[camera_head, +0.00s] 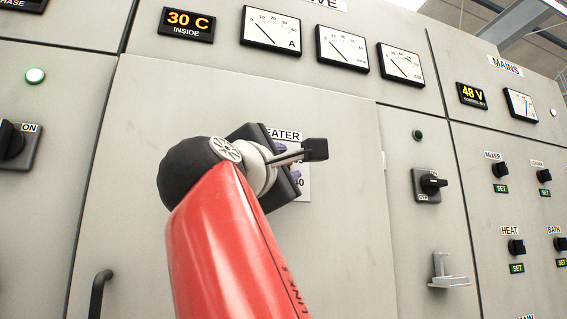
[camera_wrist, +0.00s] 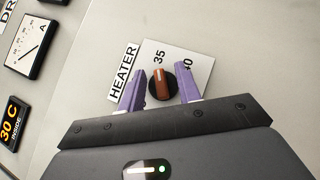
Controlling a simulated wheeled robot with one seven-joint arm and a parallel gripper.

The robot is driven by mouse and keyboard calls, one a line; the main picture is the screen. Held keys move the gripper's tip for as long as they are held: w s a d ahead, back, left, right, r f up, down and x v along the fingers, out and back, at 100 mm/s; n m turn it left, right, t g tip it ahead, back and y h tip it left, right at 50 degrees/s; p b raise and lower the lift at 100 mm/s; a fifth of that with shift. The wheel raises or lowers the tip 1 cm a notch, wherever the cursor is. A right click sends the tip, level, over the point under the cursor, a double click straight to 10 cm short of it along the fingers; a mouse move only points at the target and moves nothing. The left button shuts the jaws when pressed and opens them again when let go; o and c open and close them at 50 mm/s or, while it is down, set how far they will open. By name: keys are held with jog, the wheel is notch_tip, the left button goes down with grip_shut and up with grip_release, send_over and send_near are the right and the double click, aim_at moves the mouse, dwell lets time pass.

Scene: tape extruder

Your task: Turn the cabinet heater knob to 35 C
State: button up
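The heater knob (camera_wrist: 161,84) is a dark round knob with an orange-red bar across it, on a white plate (camera_wrist: 152,52) marked HEATER. One end of the bar lies toward the printed 35; the 40 is off to the right. My gripper (camera_wrist: 160,72) has its two purple fingers on either side of the knob, with a gap showing on both sides, so it is open and not clamped on it. In the head view my gripper (camera_head: 289,162) is in front of the heater plate (camera_head: 304,190) and hides the knob and most of the plate.
A display (camera_head: 187,22) above reads 30 C INSIDE, with dial meters (camera_head: 271,30) beside it. A rotary switch (camera_head: 430,185) and a grey bracket (camera_head: 447,272) are to the right. A dark door handle (camera_head: 99,294) sticks out at lower left.

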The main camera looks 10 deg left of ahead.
jog(key=b+v, duration=0.3)
jog(key=v, duration=0.4)
jog(key=shift+s+b, duration=0.4)
jog(key=shift+a+f, duration=0.1)
jog(key=shift+f, duration=0.05)
